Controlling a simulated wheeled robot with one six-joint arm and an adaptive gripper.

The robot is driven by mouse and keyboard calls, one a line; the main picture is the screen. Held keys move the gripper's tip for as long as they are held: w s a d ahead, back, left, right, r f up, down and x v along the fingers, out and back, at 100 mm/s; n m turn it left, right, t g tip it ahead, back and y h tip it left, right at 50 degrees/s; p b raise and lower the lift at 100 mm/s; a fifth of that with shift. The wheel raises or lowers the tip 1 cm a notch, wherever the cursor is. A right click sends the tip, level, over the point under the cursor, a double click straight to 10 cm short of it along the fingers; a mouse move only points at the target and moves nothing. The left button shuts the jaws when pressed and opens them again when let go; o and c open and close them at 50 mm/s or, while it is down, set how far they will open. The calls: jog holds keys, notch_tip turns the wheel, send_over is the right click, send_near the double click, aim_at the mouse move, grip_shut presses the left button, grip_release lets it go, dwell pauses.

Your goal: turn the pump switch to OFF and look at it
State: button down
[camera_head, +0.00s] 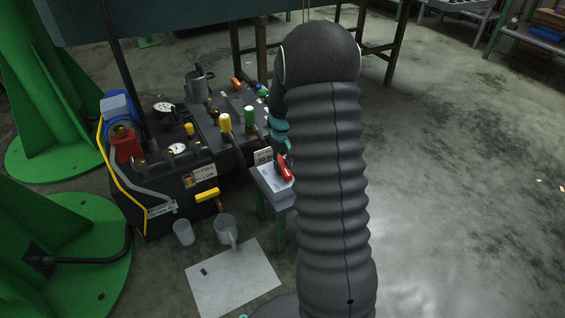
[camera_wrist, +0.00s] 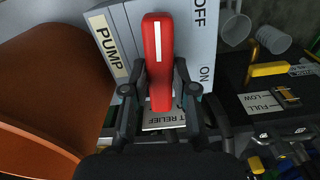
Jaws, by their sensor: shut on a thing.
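The pump switch is a grey box (camera_wrist: 215,45) with a red handle (camera_wrist: 158,55) that has a white stripe. In the wrist view its labels read PUMP at the left, OFF at the upper right and ON lower at the right. The handle's striped end points to the top of the picture, with OFF to its right. My gripper (camera_wrist: 160,92) is shut on the handle, one finger on each side. In the head view the red handle (camera_head: 285,168) shows on the switch box (camera_head: 270,184), and my arm hides most of the gripper.
A dark machine (camera_head: 175,195) with gauges, valves and a yellow handle (camera_head: 208,197) stands left of the switch. Green pillars rise at the left. The floor at right is clear.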

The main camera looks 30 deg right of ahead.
aim_at(282, 164)
jog(key=shift+n, duration=0.7)
jog(key=c, duration=0.9)
grip_release()
jog(key=shift+r, duration=0.1)
notch_tip(282, 164, up, 12)
jog(key=shift+f, duration=0.1)
